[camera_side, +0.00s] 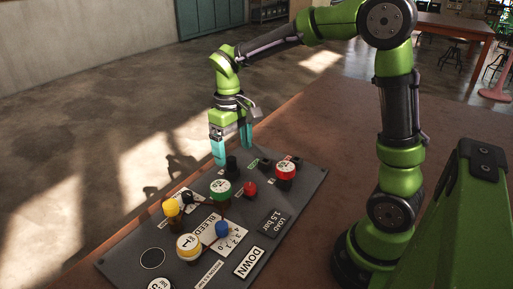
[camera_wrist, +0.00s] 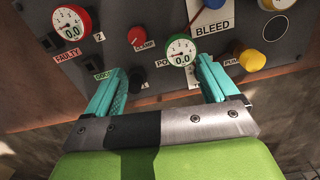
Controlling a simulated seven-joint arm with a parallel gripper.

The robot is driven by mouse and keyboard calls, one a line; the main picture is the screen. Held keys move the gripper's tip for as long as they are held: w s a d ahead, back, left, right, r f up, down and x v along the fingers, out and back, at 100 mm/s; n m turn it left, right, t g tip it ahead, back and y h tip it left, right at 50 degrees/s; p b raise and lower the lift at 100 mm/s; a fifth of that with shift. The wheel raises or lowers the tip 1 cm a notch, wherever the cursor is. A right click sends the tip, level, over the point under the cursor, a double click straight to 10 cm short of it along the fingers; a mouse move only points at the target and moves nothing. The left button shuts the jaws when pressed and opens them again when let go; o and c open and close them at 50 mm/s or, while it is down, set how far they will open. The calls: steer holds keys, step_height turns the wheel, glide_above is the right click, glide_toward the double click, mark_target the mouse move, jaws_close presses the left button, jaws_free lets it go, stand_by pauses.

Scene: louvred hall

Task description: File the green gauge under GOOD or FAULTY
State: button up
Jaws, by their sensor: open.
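The green gauge (camera_side: 220,188) stands on the dark panel (camera_side: 130,235), with a white dial. In the wrist view the green gauge (camera_wrist: 180,50) has a green rim, and its dial reads 0.0. My gripper (camera_side: 234,157) is open and empty above the panel's far edge, apart from the gauge. In the wrist view the gauge lies beyond the gap between my fingertips (camera_wrist: 160,68), nearer the right one. A red FAULTY label (camera_wrist: 67,56) shows at the left. A green label (camera_wrist: 102,76), partly hidden by my left finger, seems to begin "GOO".
A red gauge (camera_side: 285,171) stands at the panel's right, near a red knob (camera_side: 249,188). A yellow knob (camera_side: 172,208), a blue knob (camera_side: 222,229) and a yellow-rimmed gauge (camera_side: 188,246) stand further left and nearer. A black post (camera_side: 232,166) stands close beneath my gripper.

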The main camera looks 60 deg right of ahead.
mark_target(220, 185)
steer(key=shift+n, duration=0.6)
steer(key=w+a+f, duration=0.2)
steer(key=a+f, duration=0.1)
steer(key=shift+w+a, duration=0.1)
steer(key=shift+a, duration=0.15)
steer(key=shift+w+d, duration=0.15)
steer(key=shift+w, duration=0.05)
steer(key=shift+f, duration=4.75)
jaws_close()
